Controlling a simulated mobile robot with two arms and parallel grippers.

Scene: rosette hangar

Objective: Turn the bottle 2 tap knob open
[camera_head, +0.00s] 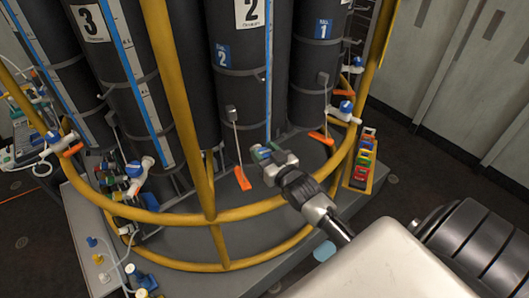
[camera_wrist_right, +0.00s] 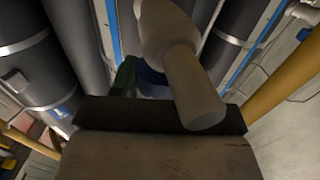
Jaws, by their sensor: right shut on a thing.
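Bottle 2 (camera_head: 240,75) is a tall black cylinder with a white "2" label and a blue tag, in the middle of the head view. My right gripper (camera_head: 270,155) is in front of its lower end, shut on the blue tap knob (camera_head: 262,153). The gripper hides much of the tap. In the right wrist view, the pale tap body (camera_wrist_right: 182,70) stands beyond a dark finger pad, with a bit of the blue knob (camera_wrist_right: 152,77) beside it. How far the knob is turned cannot be told. My left gripper is not in view.
A yellow rail (camera_head: 262,207) curves around the bottles, with my right arm reaching over it. Bottle 3 (camera_head: 115,60) with its blue-knobbed tap (camera_head: 134,169) stands left, bottle 1 (camera_head: 312,75) right. An orange tag (camera_head: 242,179) hangs left of the gripper. Coloured blocks (camera_head: 363,158) sit on the right.

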